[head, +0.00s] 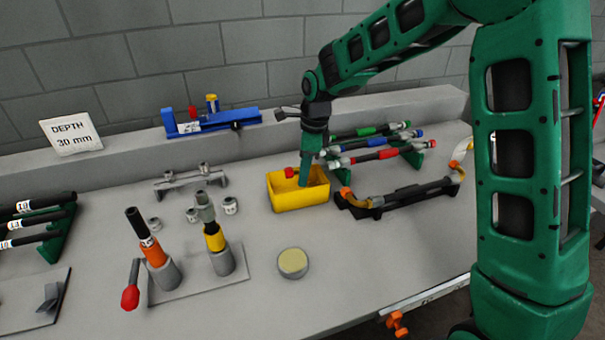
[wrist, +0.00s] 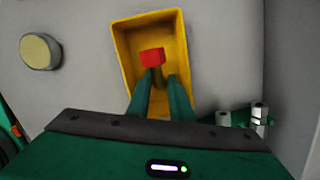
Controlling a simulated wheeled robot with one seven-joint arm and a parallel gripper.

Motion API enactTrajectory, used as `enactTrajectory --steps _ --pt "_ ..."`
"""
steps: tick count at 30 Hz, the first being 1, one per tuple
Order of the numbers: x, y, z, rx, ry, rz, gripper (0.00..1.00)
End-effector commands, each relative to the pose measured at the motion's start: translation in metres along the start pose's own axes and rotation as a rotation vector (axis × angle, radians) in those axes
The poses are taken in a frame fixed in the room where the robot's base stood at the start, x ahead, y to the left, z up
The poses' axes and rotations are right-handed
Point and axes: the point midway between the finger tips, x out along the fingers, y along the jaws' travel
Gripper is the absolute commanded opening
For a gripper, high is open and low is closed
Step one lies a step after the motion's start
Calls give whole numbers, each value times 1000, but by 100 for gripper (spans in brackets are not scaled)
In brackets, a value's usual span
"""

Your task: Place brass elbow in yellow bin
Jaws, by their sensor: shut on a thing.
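The yellow bin (head: 300,199) stands on the grey bench; it also fills the upper middle of the wrist view (wrist: 122,60). My gripper (head: 304,178) points down over the bin, its fingertips at or just inside the opening. In the wrist view my gripper (wrist: 159,80) is shut on a small part with a red end (wrist: 152,57) and a dull brownish body between the fingers. I take this to be the brass elbow; its red end (head: 290,173) shows left of the fingers in the head view. Its lower side is hidden, and contact with the bin floor cannot be told.
A round tin (head: 293,263) stands in front of the bin. A black rack (head: 400,196) with a hose is close on the right, with tool rows behind it. Two upright tools in grey holders (head: 222,260) stand front left. A blue fixture (head: 212,121) sits behind.

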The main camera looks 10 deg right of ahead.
Motion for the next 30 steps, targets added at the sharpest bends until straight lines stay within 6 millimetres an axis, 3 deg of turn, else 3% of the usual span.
enactTrajectory --steps 11,12,14,24,30 --pt "5 0 0 -1 -1 -2 0" --pt "4 0 0 -1 -1 -2 29" --pt "4 0 0 -1 -1 -2 38" --pt "2 0 0 -1 -1 -3 38" --pt "-24 -1 0 -1 -2 -5 38"
